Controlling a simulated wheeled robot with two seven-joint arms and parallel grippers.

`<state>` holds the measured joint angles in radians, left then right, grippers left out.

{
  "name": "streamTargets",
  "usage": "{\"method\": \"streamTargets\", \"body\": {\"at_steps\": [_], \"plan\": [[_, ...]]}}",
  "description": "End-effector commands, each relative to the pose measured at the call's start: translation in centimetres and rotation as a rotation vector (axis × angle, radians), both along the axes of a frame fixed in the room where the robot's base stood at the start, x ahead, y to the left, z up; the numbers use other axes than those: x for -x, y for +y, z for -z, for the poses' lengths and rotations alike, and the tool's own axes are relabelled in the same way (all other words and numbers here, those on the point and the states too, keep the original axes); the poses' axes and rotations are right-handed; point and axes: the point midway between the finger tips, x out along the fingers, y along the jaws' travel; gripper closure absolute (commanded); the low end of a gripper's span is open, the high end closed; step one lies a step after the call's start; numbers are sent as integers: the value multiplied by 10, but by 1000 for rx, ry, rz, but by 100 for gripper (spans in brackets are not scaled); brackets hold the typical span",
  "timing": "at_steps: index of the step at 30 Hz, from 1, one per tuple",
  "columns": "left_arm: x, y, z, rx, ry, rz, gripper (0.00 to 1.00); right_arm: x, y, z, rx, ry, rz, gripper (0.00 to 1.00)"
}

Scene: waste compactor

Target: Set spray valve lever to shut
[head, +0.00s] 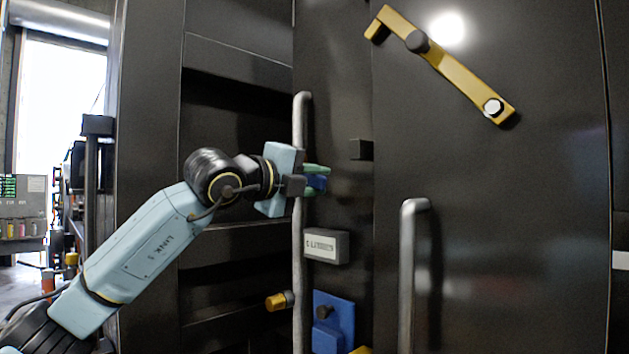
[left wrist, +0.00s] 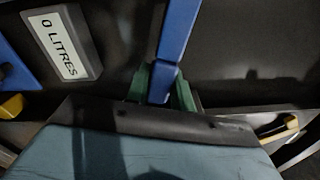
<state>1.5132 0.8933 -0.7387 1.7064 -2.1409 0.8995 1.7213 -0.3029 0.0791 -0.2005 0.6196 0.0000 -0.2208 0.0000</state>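A blue lever (left wrist: 176,35), which I take for the spray valve lever, runs down between the green fingertips of my left gripper (left wrist: 162,88) in the left wrist view. The fingers lie against both sides of its end with no clear gap, so the gripper looks shut on it. In the head view my left gripper (head: 315,180) is at the dark panel, just right of a long vertical grey bar. Only a small part of the blue lever (head: 317,184) shows there, and its pivot is hidden. My right gripper is not in view.
A grey display (head: 326,247) is below the gripper; in the left wrist view it (left wrist: 62,43) reads "0 LITRES". A blue plate (head: 340,310) and a yellow-tipped knob (head: 280,300) are lower down. The vertical bar (head: 299,120), a second handle (head: 407,270) and a yellow latch bar (head: 455,72) stand out nearby.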

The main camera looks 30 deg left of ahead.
Motion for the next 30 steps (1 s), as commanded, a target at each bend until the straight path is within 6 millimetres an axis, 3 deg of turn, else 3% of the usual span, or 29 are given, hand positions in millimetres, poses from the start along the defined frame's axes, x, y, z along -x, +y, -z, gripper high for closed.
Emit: {"method": "streamTargets", "body": {"at_steps": [3, 10, 18, 30], "plan": [[0, 0, 0, 1, 0, 0, 100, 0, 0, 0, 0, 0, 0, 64], [0, 0, -1, 13, 2, 1, 100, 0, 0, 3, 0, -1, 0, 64], [2, -5, -20, 196, 64, 3, 100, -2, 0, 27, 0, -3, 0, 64], [2, -4, -35, 299, 102, 0, 100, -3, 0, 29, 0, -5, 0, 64]]}}
